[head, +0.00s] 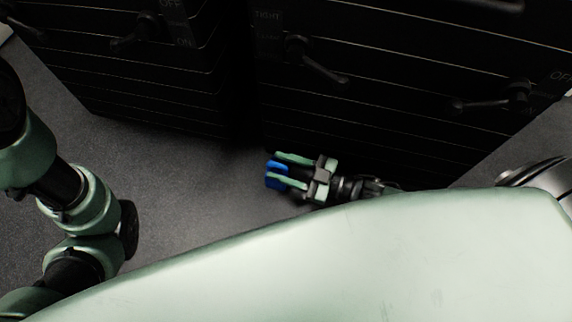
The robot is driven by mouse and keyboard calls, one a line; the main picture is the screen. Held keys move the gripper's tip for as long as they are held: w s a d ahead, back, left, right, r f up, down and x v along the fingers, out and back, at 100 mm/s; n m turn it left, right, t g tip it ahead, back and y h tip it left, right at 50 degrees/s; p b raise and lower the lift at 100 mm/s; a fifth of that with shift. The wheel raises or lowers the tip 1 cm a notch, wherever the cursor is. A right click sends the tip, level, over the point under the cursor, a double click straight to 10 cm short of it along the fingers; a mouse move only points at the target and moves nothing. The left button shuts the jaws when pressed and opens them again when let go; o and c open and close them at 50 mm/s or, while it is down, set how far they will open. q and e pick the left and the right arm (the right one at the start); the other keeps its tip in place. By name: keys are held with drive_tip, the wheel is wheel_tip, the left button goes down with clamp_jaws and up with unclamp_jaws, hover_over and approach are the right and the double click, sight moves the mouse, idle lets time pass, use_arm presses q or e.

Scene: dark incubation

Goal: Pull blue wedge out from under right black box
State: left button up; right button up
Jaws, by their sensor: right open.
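The blue wedge (273,181) is small and lies low by the floor, near the foot of the right black box (380,125). Whether part of it is under the box cannot be told. My right gripper (284,171) is open, with its green fingers pointing left and the wedge at their tips, partly between them. I cannot tell if the fingers touch it. My left arm (85,205) comes in at the left, but its gripper is out of view.
A second black box (130,75) stands to the left, with a narrow dark gap between the two. Both have dark handles on their faces, such as this handle (315,60). Grey floor (180,180) is clear in front of the boxes. My pale green body fills the bottom.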

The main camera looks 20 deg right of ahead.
clamp_jaws()
idle(1.3)
